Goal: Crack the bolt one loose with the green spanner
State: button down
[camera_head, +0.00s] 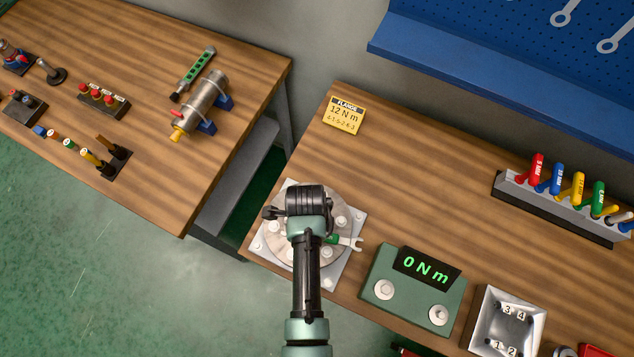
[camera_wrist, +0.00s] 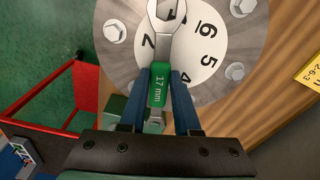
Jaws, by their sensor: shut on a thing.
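The green spanner (camera_wrist: 161,78), marked 17 mm, is between the blue fingers of my gripper (camera_wrist: 160,95), which is shut on its green sleeve. In the wrist view its upper head lies over the white numbered disc of the flange (camera_wrist: 258,45), around the printed 1, cut off by the frame edge. I cannot tell whether it touches a bolt. In the head view my gripper (camera_head: 305,215) hides much of the flange (camera_head: 270,243); the spanner's open end (camera_head: 350,243) sticks out to the right. Several bolts ring the disc, one at its lower right (camera_wrist: 235,70). Which is bolt one is unclear.
A green torque box (camera_head: 405,295) reading 0 N m stands right of the flange. A yellow card (camera_head: 344,117) reads 12 N m. A rack of coloured handles (camera_head: 560,208) and a metal tray (camera_head: 483,330) are further right. The left table (camera_head: 150,60) stands across a gap.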

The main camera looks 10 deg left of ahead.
jog(key=shift+w+a, duration=0.2)
jog(key=shift+a, duration=1.45)
dwell(0.6)
jog(key=shift+w+n, duration=0.4)
jog(key=shift+n, duration=0.2)
jog(key=shift+w, duration=0.1)
jog(key=shift+w+n, duration=0.25)
jog(key=shift+n, duration=0.25)
jog(key=shift+r, duration=0.1)
jog(key=shift+w, duration=0.1)
